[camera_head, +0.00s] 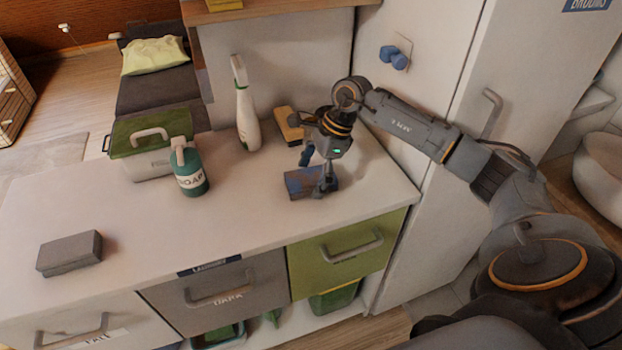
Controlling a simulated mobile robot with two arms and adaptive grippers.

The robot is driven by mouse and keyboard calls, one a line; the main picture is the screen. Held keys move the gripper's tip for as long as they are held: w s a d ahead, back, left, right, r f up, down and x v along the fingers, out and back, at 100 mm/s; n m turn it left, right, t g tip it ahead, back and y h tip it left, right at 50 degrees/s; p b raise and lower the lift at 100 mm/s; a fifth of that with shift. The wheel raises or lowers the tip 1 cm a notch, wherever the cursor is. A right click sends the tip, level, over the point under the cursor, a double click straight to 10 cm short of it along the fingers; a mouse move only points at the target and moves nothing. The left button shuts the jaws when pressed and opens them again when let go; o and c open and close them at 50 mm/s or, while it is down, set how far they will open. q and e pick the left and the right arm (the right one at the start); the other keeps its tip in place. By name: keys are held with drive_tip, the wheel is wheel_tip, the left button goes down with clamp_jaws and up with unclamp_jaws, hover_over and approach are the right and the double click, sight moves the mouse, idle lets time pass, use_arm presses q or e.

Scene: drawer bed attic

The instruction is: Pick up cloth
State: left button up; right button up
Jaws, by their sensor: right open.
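A small folded-looking block with a blue top and brownish side, perhaps the cloth (300,186), lies on the white counter near its right end. My right gripper (317,172) points down over it, open. One finger is at its right side and the other is above its back edge; I cannot tell whether they touch it. Part of the block is hidden behind the finger. A grey flat block (70,253), which could also be a folded cloth, lies at the counter's left front. My left gripper is not in view.
A yellow-and-dark sponge or brush (289,126) lies just behind the gripper. A white spray bottle (247,115), a green soap bottle (188,168) and a green-lidded box (150,165) stand further left. The counter's (150,240) middle is clear. A tall cabinet (440,75) rises at right.

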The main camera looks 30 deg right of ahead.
drive_tip(key=shift+f+b, duration=0.2)
drive_tip(key=shift+b, duration=0.15)
idle(0.4)
drive_tip(key=c, duration=1.2)
